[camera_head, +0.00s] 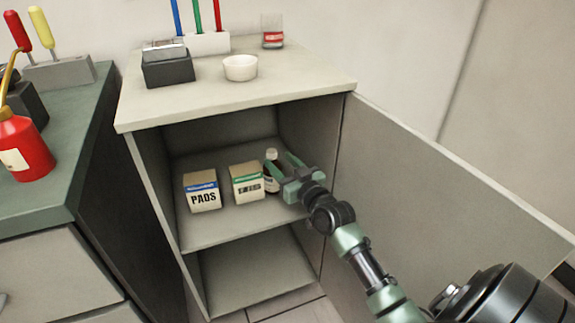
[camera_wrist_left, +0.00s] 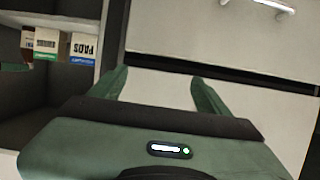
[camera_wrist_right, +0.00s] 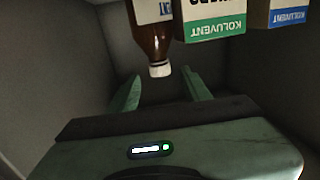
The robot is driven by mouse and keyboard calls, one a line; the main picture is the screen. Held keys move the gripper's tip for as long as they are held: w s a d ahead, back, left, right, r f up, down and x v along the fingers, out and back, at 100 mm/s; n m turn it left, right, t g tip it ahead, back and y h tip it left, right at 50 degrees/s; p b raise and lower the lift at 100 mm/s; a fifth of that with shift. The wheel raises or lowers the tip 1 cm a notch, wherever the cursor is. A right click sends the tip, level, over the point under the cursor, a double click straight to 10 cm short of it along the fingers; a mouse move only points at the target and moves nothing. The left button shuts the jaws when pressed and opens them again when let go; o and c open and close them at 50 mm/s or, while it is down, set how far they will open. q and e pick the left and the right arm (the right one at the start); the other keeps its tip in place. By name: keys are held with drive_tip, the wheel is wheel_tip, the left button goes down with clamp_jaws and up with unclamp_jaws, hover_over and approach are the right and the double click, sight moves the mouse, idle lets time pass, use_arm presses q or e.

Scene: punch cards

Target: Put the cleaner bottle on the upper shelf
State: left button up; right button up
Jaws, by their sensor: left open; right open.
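The cleaner bottle, brown with a white cap and pale label (camera_head: 270,184), stands upright on the upper shelf (camera_head: 235,222) of the open cabinet, right of two boxes. In the right wrist view the bottle (camera_wrist_right: 152,42) appears upside down, its cap just beyond the fingertips and roughly between them. My right gripper (camera_head: 284,166) is open and empty inside the cabinet, at the bottle's right; its fingers partly cover the bottle in the head view. My left gripper (camera_wrist_left: 160,88) is open and empty, outside the head view.
A green-striped box (camera_head: 247,184) stands beside the bottle, and a blue-striped PADS box (camera_head: 202,192) further left. The cabinet's lower level (camera_head: 255,275) looks empty. The door (camera_head: 440,185) stands open at right. A bowl (camera_head: 240,68) and other items are on top.

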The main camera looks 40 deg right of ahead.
use_arm(q)
drive_tip(key=s+f+g, duration=0.1)
drive_tip(key=s+a+f+g, duration=0.1)
drive_tip(key=f, duration=0.1)
drive_tip(key=shift+y, duration=0.4)
use_arm(e)
drive_tip(key=s+a+f+n+g+y, duration=0.1)
drive_tip(key=s+a+f+g, duration=0.1)
drive_tip(key=s+a, duration=0.8)
drive_tip(key=s+a+f+n+g+y, duration=0.2)
drive_tip(key=s+a+f+g, duration=0.1)
drive_tip(key=s+a, duration=0.8)
drive_tip(key=shift+s+a+f+g, duration=0.35)
drive_tip(key=shift+a+g, duration=0.25)
drive_tip(key=shift+a, duration=0.3)
